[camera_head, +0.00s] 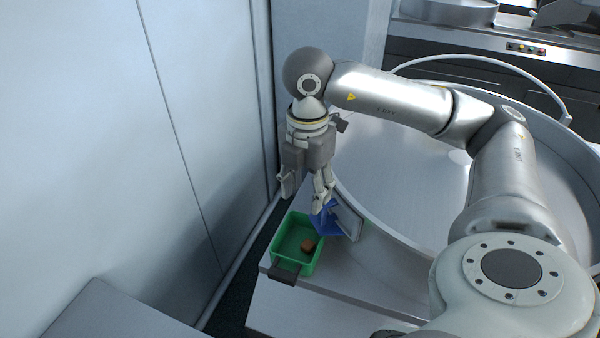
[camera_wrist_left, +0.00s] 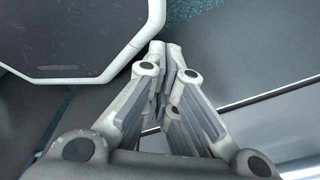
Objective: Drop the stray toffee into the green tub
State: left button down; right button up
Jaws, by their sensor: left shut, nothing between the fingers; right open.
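The green tub (camera_head: 281,258) sits on a grey metal ledge at lower centre in the head view. A small brown toffee (camera_head: 308,246) lies inside it, near its right wall. My right gripper (camera_head: 305,198) points down above the tub, open, with nothing seen between its fingers. The gripper is apart from the toffee. My left gripper (camera_wrist_left: 168,60) shows only in the left wrist view, its fingers together and empty. Neither the tub nor the toffee is in that view.
A blue piece (camera_head: 327,220) stands just behind the tub, beside a grey plate. A large round metal table (camera_head: 400,190) with a raised rim lies to the right. A tall pale wall panel (camera_head: 90,130) closes off the left. A dark bar crosses the tub's front edge.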

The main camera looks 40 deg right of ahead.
jog(key=shift+r, duration=2.3)
